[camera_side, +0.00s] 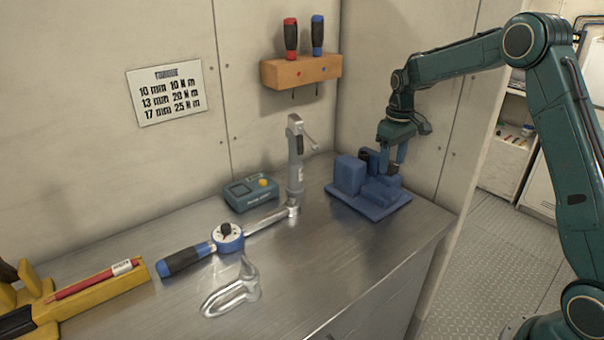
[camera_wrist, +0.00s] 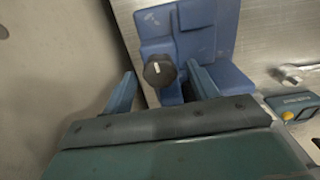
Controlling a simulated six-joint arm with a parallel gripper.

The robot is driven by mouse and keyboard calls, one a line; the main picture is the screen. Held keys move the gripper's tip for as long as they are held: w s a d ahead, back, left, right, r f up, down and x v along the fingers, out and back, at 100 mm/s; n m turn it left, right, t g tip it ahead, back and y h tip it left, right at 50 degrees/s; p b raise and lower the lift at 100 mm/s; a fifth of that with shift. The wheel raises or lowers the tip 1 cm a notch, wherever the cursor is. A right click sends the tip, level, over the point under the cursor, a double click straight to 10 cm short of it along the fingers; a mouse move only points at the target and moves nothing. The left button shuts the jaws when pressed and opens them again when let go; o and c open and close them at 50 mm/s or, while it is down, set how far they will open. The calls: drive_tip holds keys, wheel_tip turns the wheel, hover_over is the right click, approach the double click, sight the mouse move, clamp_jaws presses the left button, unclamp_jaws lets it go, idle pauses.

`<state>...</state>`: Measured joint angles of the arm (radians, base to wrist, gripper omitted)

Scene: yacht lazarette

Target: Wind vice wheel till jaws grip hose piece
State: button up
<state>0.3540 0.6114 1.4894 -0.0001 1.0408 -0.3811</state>
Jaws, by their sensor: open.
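The blue vice (camera_side: 368,207) stands on the metal bench at the right, near the wall corner, and its blue body (camera_wrist: 215,45) fills the upper middle of the wrist view. Its wheel, a dark round knob with a pale mark (camera_wrist: 158,70), faces the wrist camera. My gripper (camera_side: 393,163) points down over the right part of the vice. In the wrist view my gripper (camera_wrist: 160,76) is open, with one finger on each side of the knob and visible gaps to both. I cannot clearly make out a hose piece or the gap between the jaws.
Left of the vice are an upright grey metal tool (camera_side: 295,165), a teal box (camera_side: 251,194), a blue-handled torque wrench (camera_side: 185,259), a metal shackle (camera_side: 232,292) and a yellow tray (camera_side: 90,300). A wooden screwdriver rack (camera_side: 300,71) hangs above. The front of the bench is clear.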

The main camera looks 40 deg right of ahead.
sight(392, 163)
drive_tip(key=n, duration=0.4)
wheel_tip(392, 163, up, 14)
drive_tip(key=s+a+r+m+t, duration=0.1)
drive_tip(key=s+a+r, duration=0.1)
drive_tip(key=s+a, duration=0.5)
drive_tip(key=s+a+r+m+t, duration=0.1)
drive_tip(key=s+a+r+t, duration=0.1)
drive_tip(key=s+a, duration=0.5)
drive_tip(key=shift+s+r+m, duration=0.3)
drive_tip(key=shift+s+r, duration=0.55)
drive_tip(key=shift+s, duration=1.4)
drive_tip(key=shift+w+d, duration=0.1)
drive_tip(key=shift+w, duration=0.05)
